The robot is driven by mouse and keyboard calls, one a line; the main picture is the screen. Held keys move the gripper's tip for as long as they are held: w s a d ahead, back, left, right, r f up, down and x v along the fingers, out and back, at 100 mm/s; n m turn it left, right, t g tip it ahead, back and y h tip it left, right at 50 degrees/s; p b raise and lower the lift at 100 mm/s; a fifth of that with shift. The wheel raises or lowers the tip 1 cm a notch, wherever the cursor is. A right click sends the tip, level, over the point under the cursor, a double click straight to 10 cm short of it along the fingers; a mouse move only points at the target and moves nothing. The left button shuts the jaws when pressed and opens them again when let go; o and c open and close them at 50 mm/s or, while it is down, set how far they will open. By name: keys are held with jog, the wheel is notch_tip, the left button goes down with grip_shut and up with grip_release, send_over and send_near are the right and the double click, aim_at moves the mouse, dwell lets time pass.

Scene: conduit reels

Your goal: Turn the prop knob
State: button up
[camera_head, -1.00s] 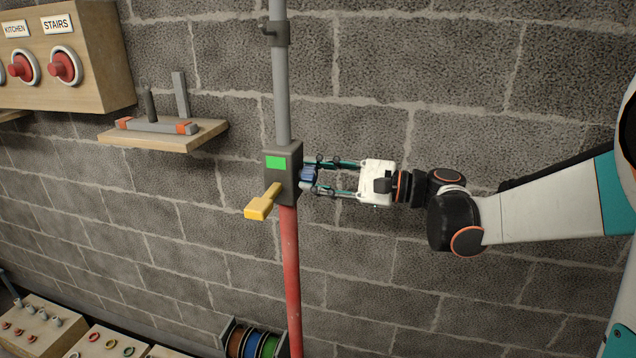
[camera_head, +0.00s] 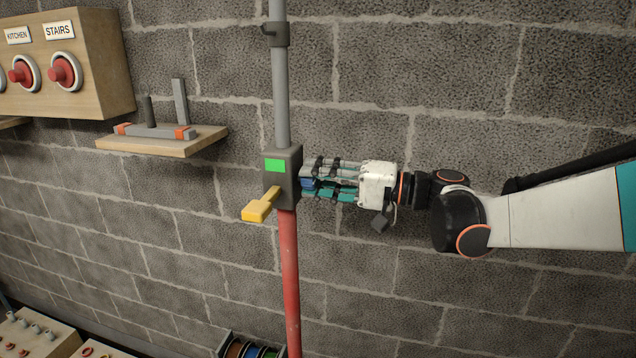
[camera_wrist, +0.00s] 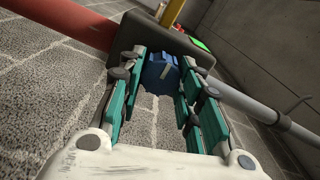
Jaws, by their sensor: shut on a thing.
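The prop (camera_head: 290,270) is a vertical pole, grey above and red below, in front of the block wall. A dark box (camera_head: 285,194) at its middle carries a green patch (camera_head: 275,165), a yellow lever (camera_head: 260,206) and a blue knob (camera_head: 308,183) on its right side. My gripper (camera_head: 311,180) reaches in from the right and is shut on the blue knob. In the wrist view, the knob (camera_wrist: 158,74) sits between the teal fingers, against the dark box (camera_wrist: 165,38). The fingers partly hide the knob in the head view.
A wooden shelf (camera_head: 150,146) with a grey tool stands left of the pole. A wooden panel (camera_head: 105,60) with red buttons is at upper left. Reels (camera_head: 250,349) lie low near the pole foot. The wall right of the pole is clear.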

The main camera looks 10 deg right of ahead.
jog(key=n+b, duration=0.1)
jog(key=n, duration=0.4)
jog(key=shift+s+f+n, duration=0.1)
jog(key=shift+n, duration=0.2)
jog(key=n, duration=0.4)
jog(key=shift+n+b, duration=0.3)
jog(key=shift+n, duration=0.1)
jog(key=o, duration=1)
jog(key=shift+o, duration=0.2)
jog(key=v, duration=1.2)
